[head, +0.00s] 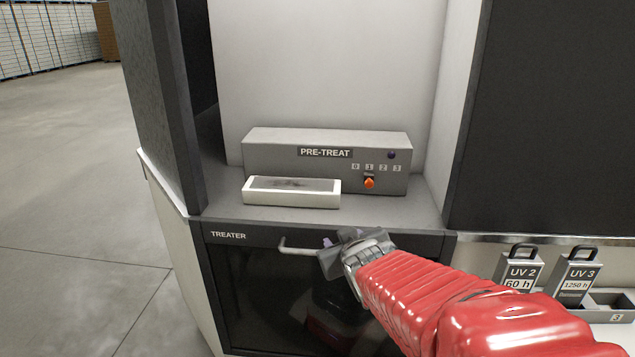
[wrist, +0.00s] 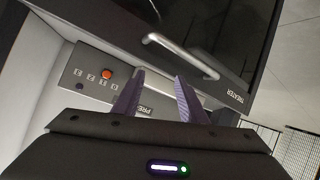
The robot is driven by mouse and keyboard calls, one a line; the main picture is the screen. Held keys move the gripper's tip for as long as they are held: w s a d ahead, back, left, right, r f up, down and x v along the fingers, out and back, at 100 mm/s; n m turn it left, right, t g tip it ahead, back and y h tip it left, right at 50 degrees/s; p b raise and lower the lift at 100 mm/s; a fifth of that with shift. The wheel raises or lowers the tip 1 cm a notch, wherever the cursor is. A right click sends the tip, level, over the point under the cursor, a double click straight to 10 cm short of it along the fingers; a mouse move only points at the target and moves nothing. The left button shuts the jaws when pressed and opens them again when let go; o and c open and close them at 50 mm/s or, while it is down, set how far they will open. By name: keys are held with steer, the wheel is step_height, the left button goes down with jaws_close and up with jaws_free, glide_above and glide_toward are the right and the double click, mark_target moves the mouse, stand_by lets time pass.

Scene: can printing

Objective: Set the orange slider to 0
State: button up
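The orange slider knob (head: 369,182) sits on the front of the grey PRE-TREAT box (head: 260,158), below the row of labels 0 to 3. It stands under the label 1. The knob also shows in the wrist view (wrist: 106,74), left of my fingers, with the panel upside down. My gripper (head: 328,250) is below and left of the knob, in front of the TREATER door and apart from the slider. In the wrist view my two purple fingers (wrist: 160,76) are spread with nothing between them.
A white tray-like block (head: 290,200) with a dark top lies on the shelf, left of the knob. The TREATER door handle (head: 298,250) is close to my gripper.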

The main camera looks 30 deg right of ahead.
steer(key=w+d+t+h, duration=0.1)
steer(key=d+t, duration=0.1)
steer(key=d, duration=0.4)
steer(key=w+d+r+n+t+h, duration=0.1)
steer(key=d+t, duration=0.2)
steer(key=d, duration=0.4)
steer(key=shift+h, duration=0.3)
steer(key=shift+d+r, duration=0.1)
